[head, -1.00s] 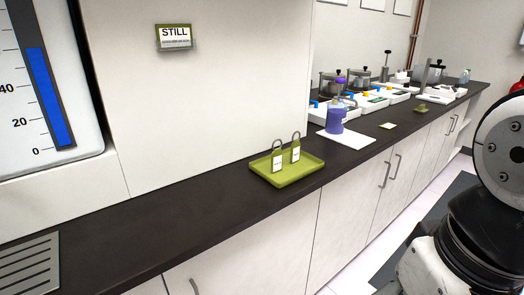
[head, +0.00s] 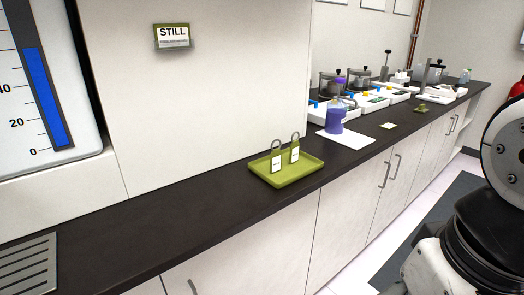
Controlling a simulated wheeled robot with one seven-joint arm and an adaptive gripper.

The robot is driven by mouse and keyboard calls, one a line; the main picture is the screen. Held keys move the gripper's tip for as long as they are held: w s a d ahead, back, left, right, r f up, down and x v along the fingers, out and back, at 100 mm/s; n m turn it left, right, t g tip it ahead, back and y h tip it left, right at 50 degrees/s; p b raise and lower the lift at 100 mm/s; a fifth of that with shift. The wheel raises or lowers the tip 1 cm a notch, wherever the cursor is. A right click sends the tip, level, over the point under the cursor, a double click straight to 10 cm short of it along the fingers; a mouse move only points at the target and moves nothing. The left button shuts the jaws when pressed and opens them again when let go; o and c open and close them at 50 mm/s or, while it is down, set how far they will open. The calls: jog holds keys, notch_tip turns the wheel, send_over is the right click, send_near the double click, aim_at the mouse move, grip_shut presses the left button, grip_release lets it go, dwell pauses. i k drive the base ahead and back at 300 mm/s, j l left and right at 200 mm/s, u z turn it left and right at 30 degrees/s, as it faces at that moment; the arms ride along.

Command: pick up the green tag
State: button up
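Two green tags with white labels and grey loops stand upright in a shallow green tray (head: 290,178) on the dark counter. The left tag (head: 277,163) and the right tag (head: 294,154) are side by side, slightly apart. A green holder (head: 172,37) with a white label reading "STILL" is on the cabinet wall above. My gripper is not in view; only part of my arm shows at the right edge.
The dark counter (head: 130,222) is clear left of the tray, up to a slotted grey plate (head: 28,270). A purple-filled bottle (head: 336,118) stands on a white mat (head: 346,139) behind right. A large blue gauge (head: 45,98) is at left.

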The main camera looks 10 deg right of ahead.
aim_at(276, 156)
jog(key=i+l+u, duration=0.1)
jog(key=i+u, duration=0.3)
jog(key=i+l+u, duration=0.25)
jog(key=i+u, duration=0.15)
jog(key=i+l+u, duration=0.35)
